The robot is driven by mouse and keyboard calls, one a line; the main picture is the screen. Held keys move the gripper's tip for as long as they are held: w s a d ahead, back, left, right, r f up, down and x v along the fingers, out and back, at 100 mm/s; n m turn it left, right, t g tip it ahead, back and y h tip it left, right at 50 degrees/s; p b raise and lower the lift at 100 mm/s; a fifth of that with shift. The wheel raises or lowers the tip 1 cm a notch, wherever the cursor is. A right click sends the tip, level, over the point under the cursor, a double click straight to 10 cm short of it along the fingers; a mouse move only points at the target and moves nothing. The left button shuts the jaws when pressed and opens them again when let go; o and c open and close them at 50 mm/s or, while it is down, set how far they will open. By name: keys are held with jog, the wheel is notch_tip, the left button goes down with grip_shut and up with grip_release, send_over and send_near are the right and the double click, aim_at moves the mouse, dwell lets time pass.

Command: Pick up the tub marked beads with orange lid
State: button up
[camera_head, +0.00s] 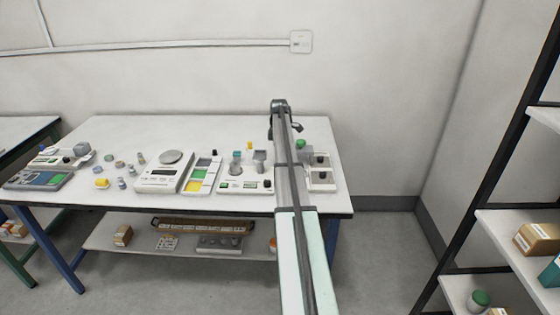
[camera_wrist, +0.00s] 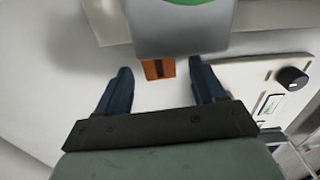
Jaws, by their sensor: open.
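I cannot make out the word beads on any tub. A small orange-topped thing (camera_head: 273,243) on the lower shelf is partly hidden by my arm; I cannot tell if it is the tub. My gripper (camera_head: 270,130) is over the back of the white table, pointing down. In the wrist view my gripper (camera_wrist: 162,82) has its two dark fingers apart, with nothing held. A grey container with a green top (camera_wrist: 180,30) is just beyond the fingers. A small orange square with a dark mark (camera_wrist: 158,69) shows between the fingertips; what it belongs to is unclear.
The white table (camera_head: 120,130) carries a scale (camera_head: 163,178), a colored tray (camera_head: 201,176), a white device (camera_head: 244,186) and several small pots. A green-topped item (camera_head: 301,144) is right of my arm. A rack (camera_head: 520,225) with boxes stands at right. The table's back left is clear.

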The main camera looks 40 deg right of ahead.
jog(key=shift+f, duration=0.55)
jog(key=c, duration=1.1)
jog(key=shift+c, duration=0.2)
